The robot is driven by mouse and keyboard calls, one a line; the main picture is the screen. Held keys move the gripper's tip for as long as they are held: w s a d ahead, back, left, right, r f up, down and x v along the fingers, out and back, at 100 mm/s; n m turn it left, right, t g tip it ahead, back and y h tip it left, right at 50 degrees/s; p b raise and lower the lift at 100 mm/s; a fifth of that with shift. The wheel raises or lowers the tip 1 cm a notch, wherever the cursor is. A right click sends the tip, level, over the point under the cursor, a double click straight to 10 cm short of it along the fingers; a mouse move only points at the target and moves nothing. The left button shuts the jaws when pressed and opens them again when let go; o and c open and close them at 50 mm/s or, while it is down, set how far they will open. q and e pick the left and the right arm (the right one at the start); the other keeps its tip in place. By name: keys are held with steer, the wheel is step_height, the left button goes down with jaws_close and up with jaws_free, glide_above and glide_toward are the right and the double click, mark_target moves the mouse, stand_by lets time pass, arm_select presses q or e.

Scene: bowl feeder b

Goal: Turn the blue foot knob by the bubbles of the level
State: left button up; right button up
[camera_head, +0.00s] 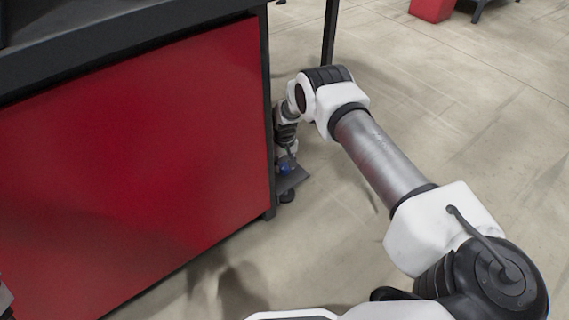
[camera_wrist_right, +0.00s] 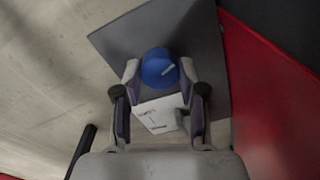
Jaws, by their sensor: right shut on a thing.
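The blue foot knob (camera_wrist_right: 158,66) is round with a pale mark on its face and stands out from a dark grey plate (camera_wrist_right: 212,50). In the head view the knob (camera_head: 284,169) is a small blue spot low beside the red cabinet's corner. My right gripper (camera_wrist_right: 158,78) is shut on the knob, one finger on each side; in the head view it (camera_head: 287,158) is partly hidden.
The red cabinet panel (camera_head: 140,150) under a dark top (camera_head: 120,35) fills the left of the head view, close beside my right gripper. A dark foot (camera_head: 287,196) stands below the plate. Open concrete floor (camera_head: 460,110) lies to the right.

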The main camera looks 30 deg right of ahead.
mark_target(285, 166)
stand_by(0.4)
steer(key=o, duration=1.1)
steer(key=shift+f, duration=0.1)
steer(key=shift+o, duration=0.2)
step_height(285, 166, up, 12)
steer(key=shift+s, duration=0.1)
